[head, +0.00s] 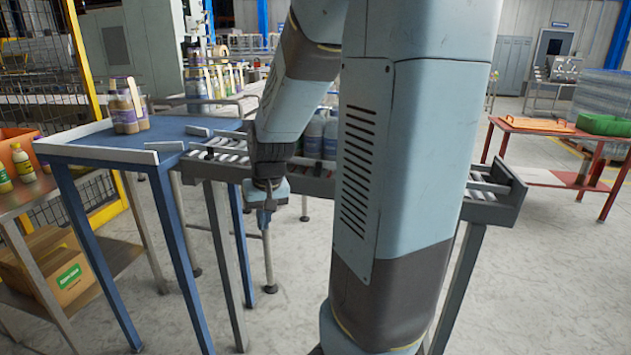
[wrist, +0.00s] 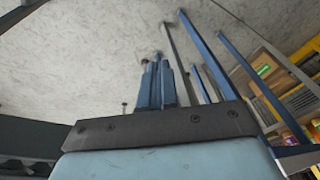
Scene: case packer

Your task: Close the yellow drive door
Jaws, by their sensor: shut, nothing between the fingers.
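I cannot make out a yellow drive door for certain in either view. A yellow frame with dark mesh (head: 85,60) stands at the far left of the head view, and I cannot tell whether it is the door. My gripper (head: 264,222) hangs low in front of the roller conveyor in the head view, fingers pointing down. In the wrist view its blue fingers (wrist: 157,82) are together with nothing between them. It is well apart from the yellow frame. My arm hides the middle of the head view.
A blue table (head: 110,150) with bottles stands at left, beside a roller conveyor (head: 490,195). A shelf bench with bottles (head: 22,163) and a cardboard box (head: 55,270) is at far left. A red table (head: 540,150) stands at right. The floor between is clear.

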